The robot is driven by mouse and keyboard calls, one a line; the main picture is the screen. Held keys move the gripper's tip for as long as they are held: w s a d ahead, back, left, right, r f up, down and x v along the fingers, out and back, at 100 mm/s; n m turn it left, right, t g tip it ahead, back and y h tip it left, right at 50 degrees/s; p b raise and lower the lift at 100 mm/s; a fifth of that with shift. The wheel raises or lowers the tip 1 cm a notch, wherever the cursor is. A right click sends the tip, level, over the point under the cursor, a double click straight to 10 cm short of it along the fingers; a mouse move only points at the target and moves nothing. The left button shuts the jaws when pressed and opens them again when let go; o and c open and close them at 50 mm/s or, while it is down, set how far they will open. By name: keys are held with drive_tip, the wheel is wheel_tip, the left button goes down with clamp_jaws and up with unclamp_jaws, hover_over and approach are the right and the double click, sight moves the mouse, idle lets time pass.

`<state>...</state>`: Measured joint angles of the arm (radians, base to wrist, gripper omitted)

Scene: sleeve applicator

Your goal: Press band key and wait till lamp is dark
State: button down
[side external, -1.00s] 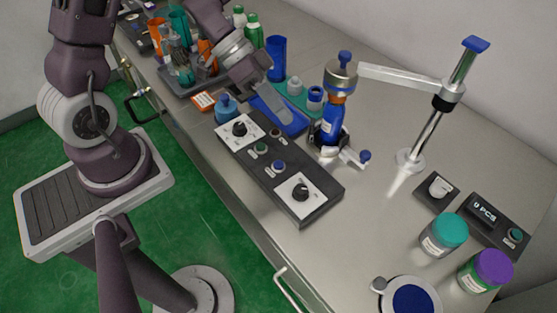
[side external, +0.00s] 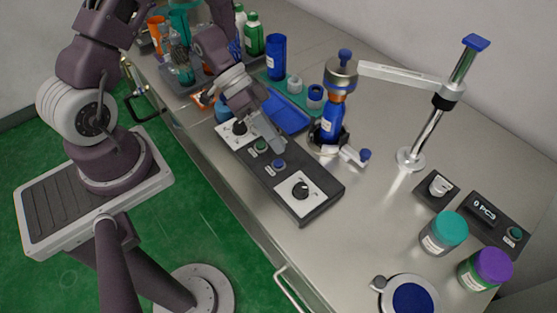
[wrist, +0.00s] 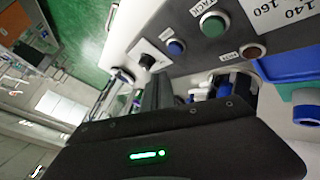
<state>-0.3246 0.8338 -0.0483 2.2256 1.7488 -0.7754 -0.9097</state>
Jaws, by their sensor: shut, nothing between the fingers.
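The dark control panel (side external: 258,178) carries a green key (side external: 261,146) and a blue key (side external: 279,165). Both show in the wrist view, the green key (wrist: 213,25) beside a partly legible label and the blue key (wrist: 175,47) nearer my fingers. I cannot read which is the band key. A round brownish lamp (wrist: 252,52) looks dark in the wrist view; my gripper hides it in the side view. My gripper (side external: 282,147) is shut and empty, its tips above the panel's far edge close to the blue key. I see no contact with a key.
White dial plates with black knobs (side external: 300,191) sit at the panel's ends. Right of the panel, a blue bottle (side external: 332,122) stands under the applicator head (side external: 341,75). A blue tray (side external: 289,114) lies behind my gripper. A counter (side external: 485,209) reads 0 PCS at the right.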

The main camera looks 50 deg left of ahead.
sight(275, 160)
drive_tip(key=shift+f, duration=1.35)
idle(1.0)
drive_tip(key=shift+f, duration=0.4)
drive_tip(key=shift+f, duration=0.4)
idle(0.4)
drive_tip(key=shift+r, duration=0.85)
drive_tip(key=shift+r, duration=2.5)
idle(1.1)
